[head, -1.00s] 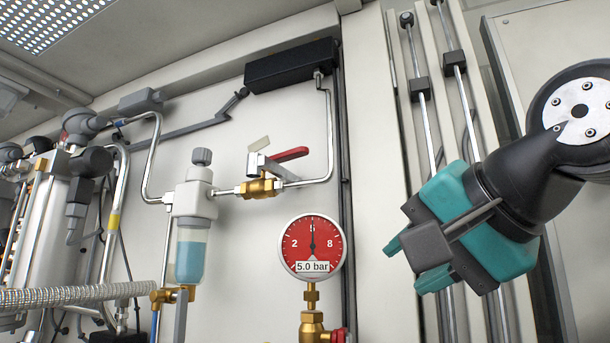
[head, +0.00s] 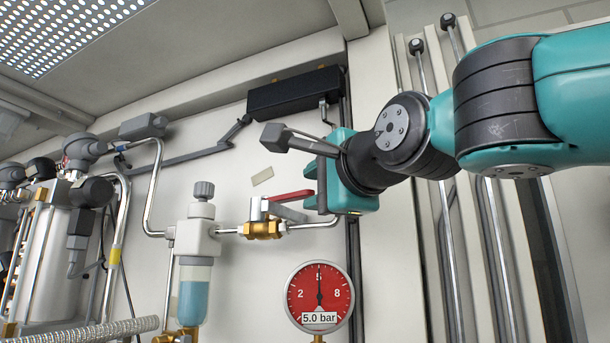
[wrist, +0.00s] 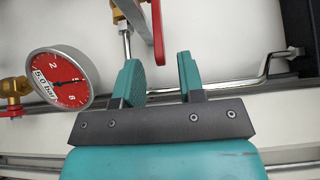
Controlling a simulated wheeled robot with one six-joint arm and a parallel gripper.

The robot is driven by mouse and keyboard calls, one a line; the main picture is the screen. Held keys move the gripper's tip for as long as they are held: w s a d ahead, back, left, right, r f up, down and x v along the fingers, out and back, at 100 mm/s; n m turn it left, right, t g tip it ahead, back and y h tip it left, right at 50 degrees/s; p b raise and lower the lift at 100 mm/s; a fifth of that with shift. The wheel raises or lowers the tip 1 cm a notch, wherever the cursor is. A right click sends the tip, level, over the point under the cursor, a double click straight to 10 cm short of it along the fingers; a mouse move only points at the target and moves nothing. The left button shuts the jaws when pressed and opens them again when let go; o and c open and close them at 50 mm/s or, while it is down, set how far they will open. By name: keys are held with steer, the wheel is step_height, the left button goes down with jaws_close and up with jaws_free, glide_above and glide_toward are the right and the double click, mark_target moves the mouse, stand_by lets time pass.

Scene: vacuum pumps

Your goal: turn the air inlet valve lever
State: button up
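The air inlet valve lever (head: 291,195) is a red handle on a brass valve body (head: 262,229), set in a horizontal pipe between the filter bowl and the bent pipe. My gripper (head: 314,187) is just right of the lever's end in the head view. In the wrist view the gripper (wrist: 161,78) has its two teal fingers apart with an empty gap. The red lever (wrist: 157,30) shows at the top there, beyond the fingertips and not between them. I cannot tell whether a finger touches it.
A red pressure gauge (head: 319,296) reading 5.0 bar sits below the valve; it also shows in the wrist view (wrist: 62,80). A filter with a blue bowl (head: 195,287) stands left of the valve. A black box (head: 293,92) is above. Vertical rods (head: 452,250) run at right.

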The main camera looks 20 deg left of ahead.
mark_target(311, 192)
steer(key=shift+p+x, duration=0.8)
steer(key=shift+x, duration=1.3)
jaws_close()
